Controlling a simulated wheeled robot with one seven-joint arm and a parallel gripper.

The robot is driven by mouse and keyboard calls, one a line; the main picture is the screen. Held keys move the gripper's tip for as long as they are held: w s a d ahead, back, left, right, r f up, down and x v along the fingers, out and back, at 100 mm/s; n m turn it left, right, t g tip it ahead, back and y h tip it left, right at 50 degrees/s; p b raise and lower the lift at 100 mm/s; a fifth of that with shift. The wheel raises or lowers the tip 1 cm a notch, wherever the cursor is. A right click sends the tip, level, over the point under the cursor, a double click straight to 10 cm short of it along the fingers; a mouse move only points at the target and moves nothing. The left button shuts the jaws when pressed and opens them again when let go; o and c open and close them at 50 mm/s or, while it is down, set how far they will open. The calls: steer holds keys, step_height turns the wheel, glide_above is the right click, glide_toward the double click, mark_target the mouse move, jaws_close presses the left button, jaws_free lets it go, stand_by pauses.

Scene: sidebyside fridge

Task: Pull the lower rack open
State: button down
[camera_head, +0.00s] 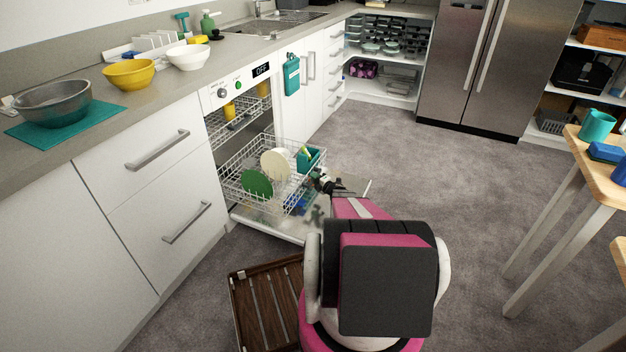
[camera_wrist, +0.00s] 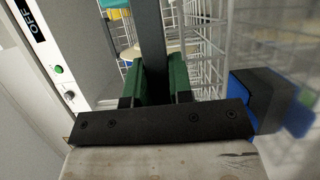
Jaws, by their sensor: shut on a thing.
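The lower rack (camera_head: 232,172) is a white wire basket, pulled out of the dishwasher over its lowered door (camera_head: 262,226). It holds a green plate (camera_head: 257,183), a cream plate (camera_head: 275,163) and a teal cutlery basket (camera_head: 309,160). My gripper (camera_head: 326,182) is at the rack's front right edge. In the wrist view my green fingers (camera_wrist: 163,82) are closed around a dark bar (camera_wrist: 151,35) beside the rack's white wires (camera_wrist: 208,45). The exact contact is partly hidden by the gripper body.
The upper rack (camera_head: 240,120) is inside, with yellow cups. A brown slatted wooden thing (camera_head: 265,300) stands on the floor at the front left. A wooden table (camera_head: 605,180) is at the right. The grey floor (camera_head: 430,180) between is clear.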

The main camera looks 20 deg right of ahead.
steer(key=c, duration=1)
jaws_free()
steer(key=v, duration=1)
steer(key=shift+s+d, duration=0.1)
steer(key=shift+s, duration=0.3)
